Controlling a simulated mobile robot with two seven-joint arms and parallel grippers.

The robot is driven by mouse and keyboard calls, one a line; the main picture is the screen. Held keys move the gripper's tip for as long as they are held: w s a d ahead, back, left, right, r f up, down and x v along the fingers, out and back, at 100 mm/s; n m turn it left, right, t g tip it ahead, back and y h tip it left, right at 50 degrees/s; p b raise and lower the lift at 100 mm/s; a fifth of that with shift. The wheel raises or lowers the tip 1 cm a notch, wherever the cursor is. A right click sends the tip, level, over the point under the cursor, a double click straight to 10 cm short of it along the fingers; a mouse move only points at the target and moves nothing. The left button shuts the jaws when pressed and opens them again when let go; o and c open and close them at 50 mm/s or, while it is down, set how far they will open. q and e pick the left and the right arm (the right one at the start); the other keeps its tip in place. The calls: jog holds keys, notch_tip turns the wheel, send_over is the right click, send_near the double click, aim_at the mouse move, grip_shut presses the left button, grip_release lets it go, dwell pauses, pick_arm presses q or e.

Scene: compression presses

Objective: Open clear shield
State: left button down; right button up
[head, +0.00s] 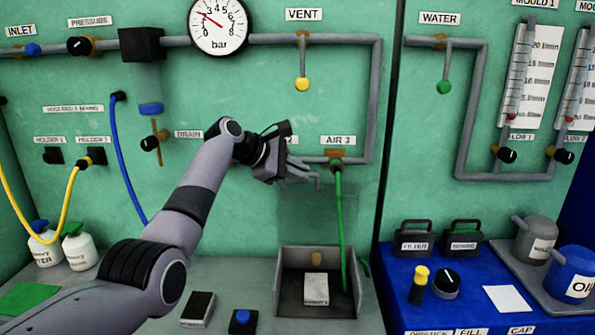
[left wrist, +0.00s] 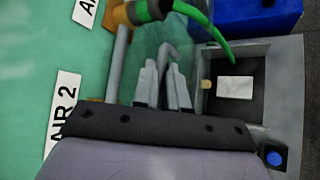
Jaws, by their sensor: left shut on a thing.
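The clear shield (head: 308,218) is a faint see-through pane standing against the green wall, above the back of a grey open-topped box (head: 281,290). A thin grey hooked handle (head: 318,181) shows at its top edge. My left gripper (head: 303,172) reaches in from the left at that edge, shut on the handle. In the left wrist view the gripper (left wrist: 164,88) has the hooked grey handle (left wrist: 174,50) between its fingers. The exact contact is partly hidden by the fingers. The box holds a white block (head: 316,289). My right gripper is not in view.
A green hose (head: 340,225) hangs from the AIR 3 valve (head: 336,161) into the box, close to the right of my gripper. Grey pipes run along the wall. A black block (head: 198,309) and a blue button (head: 243,320) sit left of the box.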

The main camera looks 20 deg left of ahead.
pick_arm(q)
jog(key=c, duration=1.2)
grip_release()
jog(key=shift+f, duration=0.5)
jog(key=shift+o, duration=0.2)
jog(key=shift+r, duration=0.1)
jog(key=shift+s+a+r, duration=0.2)
jog(key=shift+a+r, duration=0.1)
jog(key=shift+a, duration=0.05)
jog(key=b+v, duration=0.1)
jog(key=v, duration=0.5)
jog(key=shift+s+r, duration=0.1)
jog(key=shift+s, duration=0.05)
